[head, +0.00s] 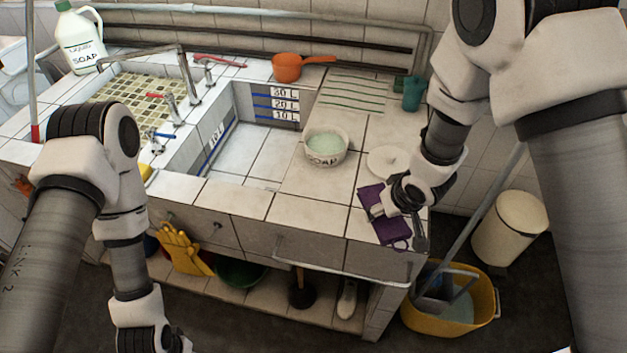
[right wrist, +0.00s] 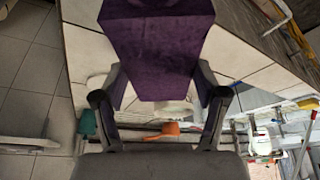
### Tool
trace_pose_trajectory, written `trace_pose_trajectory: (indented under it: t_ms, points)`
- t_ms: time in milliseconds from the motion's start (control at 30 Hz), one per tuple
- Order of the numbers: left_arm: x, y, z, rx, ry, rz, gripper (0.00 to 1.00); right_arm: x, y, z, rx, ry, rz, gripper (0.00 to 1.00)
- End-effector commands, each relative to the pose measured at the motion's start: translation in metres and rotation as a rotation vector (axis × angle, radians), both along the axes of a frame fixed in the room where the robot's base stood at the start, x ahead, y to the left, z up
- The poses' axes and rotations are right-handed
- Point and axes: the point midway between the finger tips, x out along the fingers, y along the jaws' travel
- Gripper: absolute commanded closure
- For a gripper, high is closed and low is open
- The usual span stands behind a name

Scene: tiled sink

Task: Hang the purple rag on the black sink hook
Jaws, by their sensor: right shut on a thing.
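The purple rag (head: 370,197) is at the right front corner of the tiled sink counter, with a small loop at its lower end. My right gripper (head: 398,205) is shut on it. In the right wrist view the rag (right wrist: 155,55) spans the space between the fingers of the gripper (right wrist: 160,82). Small dark fittings (head: 170,216) show on the sink's front face; I cannot tell whether one is the black hook.
A soap bowl (head: 326,147) and a white dish (head: 388,161) stand on the counter near the rag. A metal rail (head: 340,262) runs along the front. A yellow bucket (head: 452,318) with a mop and a cream bin (head: 509,228) stand on the floor at right.

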Motion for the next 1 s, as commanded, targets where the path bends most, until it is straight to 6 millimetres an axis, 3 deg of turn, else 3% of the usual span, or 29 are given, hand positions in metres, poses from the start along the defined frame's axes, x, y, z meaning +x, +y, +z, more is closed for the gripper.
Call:
trace_pose_trajectory:
  t_ms: [267, 500, 733, 1000]
  points:
    - [0.0, 0.0, 0.006, 0.0, 0.0, 0.0, 0.37, -0.007, 0.03, -0.002, 0.002, 0.0, 0.528, 0.68]
    - [0.0, 0.0, 0.02, 0.0, 0.0, 0.0, 0.37, -0.043, 0.052, -0.015, 0.004, 0.004, 0.987, 0.68]
    - [0.0, 0.0, 0.027, 0.0, 0.0, 0.0, 0.37, -0.061, 0.052, -0.027, 0.002, 0.001, 1.047, 0.68]
    - [0.0, 0.0, 0.027, 0.0, 0.0, 0.0, 0.37, -0.064, 0.052, -0.031, 0.0, -0.001, 1.045, 0.68]
